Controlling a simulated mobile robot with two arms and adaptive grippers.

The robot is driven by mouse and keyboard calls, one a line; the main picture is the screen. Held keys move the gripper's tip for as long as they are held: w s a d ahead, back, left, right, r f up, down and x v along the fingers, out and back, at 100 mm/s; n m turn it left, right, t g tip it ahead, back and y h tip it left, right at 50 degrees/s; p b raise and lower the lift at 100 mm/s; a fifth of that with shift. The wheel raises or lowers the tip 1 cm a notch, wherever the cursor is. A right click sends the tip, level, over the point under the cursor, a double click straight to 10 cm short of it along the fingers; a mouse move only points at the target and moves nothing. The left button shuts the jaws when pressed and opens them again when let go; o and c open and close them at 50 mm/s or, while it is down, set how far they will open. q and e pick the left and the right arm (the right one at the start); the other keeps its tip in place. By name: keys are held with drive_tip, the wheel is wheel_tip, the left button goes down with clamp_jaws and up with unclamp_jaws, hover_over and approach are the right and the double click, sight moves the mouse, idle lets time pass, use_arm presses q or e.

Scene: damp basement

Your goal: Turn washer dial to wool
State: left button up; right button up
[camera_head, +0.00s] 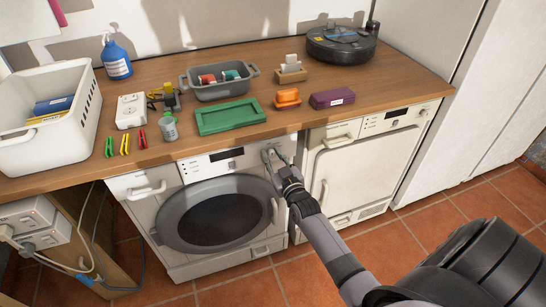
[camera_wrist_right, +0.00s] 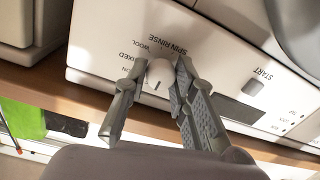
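The white washer (camera_head: 132,206) has a round grey-rimmed door, which is shut, and a front control panel with a small dark display. Its white round dial (camera_wrist_right: 160,72) shows in the right wrist view with a short dark mark on its face. Upside-down labels around it include SPIN, RINSE, WOOL and MIXED; others are partly hidden. My right gripper (camera_wrist_right: 159,68) has one finger on each side of the dial, seemingly touching it. In the head view my right gripper (camera_head: 275,160) is at the washer panel's right end and covers the dial. My left gripper is out of view.
A second white appliance (camera_head: 362,168) stands right of the washer. A START button (camera_wrist_right: 253,87) lies right of the dial.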

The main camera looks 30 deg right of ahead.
clamp_jaws()
drive_tip(key=m, duration=0.5)
drive_tip(key=shift+f+m, duration=0.1)
drive_tip(key=shift+m, duration=0.3)
drive_tip(key=m, duration=0.5)
drive_tip(key=shift+m+b, duration=0.3)
drive_tip(key=shift+b, duration=0.1)
drive_tip(key=m+b, duration=0.1)
drive_tip(key=m, duration=0.5)
drive_tip(key=shift+f+m+h, duration=0.1)
drive_tip(key=shift+m+h, duration=0.2)
drive_tip(key=shift+h, duration=0.1)
drive_tip(key=m+b, duration=0.1)
drive_tip(key=m, duration=0.5)
drive_tip(key=shift+h+b, duration=0.3)
drive_tip(key=shift+m, duration=0.4)
